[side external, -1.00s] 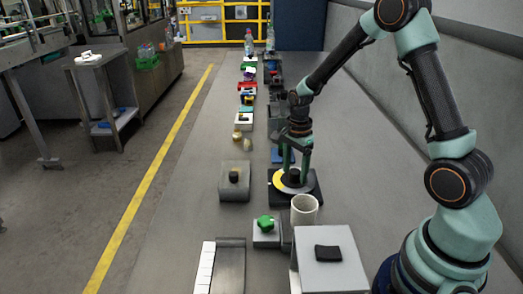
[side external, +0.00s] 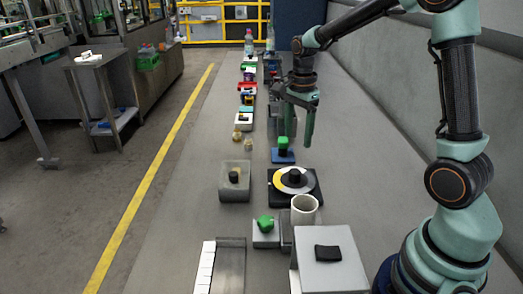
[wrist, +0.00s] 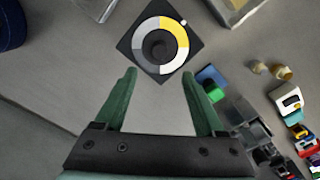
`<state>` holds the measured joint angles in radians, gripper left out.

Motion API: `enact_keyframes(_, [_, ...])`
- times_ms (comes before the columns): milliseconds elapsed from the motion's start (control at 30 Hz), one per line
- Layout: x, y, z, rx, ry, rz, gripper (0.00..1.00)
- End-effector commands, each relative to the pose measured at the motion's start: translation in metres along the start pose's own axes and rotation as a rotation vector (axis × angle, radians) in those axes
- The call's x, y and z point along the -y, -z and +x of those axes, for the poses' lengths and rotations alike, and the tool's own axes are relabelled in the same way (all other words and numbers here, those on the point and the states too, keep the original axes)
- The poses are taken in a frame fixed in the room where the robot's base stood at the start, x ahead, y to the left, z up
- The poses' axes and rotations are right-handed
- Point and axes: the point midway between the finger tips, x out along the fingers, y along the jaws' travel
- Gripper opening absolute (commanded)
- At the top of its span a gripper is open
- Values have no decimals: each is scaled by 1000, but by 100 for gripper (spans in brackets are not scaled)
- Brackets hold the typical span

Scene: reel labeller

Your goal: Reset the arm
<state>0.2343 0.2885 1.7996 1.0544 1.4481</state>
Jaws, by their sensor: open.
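My gripper (side external: 298,125) is open and empty, raised above the bench behind the round dial. In the wrist view its two green fingers (wrist: 160,90) stand wide apart with nothing between them. The dial (side external: 293,180), with white, yellow and grey sectors and a black centre knob, sits on a black square base (side external: 312,200). It also shows in the wrist view (wrist: 178,35), beyond the fingertips and clear of them.
A blue block with a green top (side external: 283,155) stands below and near my gripper. Several small coloured items line the far bench. The left bench strip is clear.

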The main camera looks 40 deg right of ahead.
Motion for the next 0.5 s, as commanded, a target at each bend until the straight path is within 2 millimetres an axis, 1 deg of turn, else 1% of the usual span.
enact_keyframes(167, [0,0,-1,0,2,-7,72])
enact_keyframes(267, [-4,-4,-8,-3,21,-62,72])
enact_keyframes(367, [-12,-13,-23,-12,62,-196,72])
enact_keyframes(500, [-32,-31,-50,-43,144,-475,72])
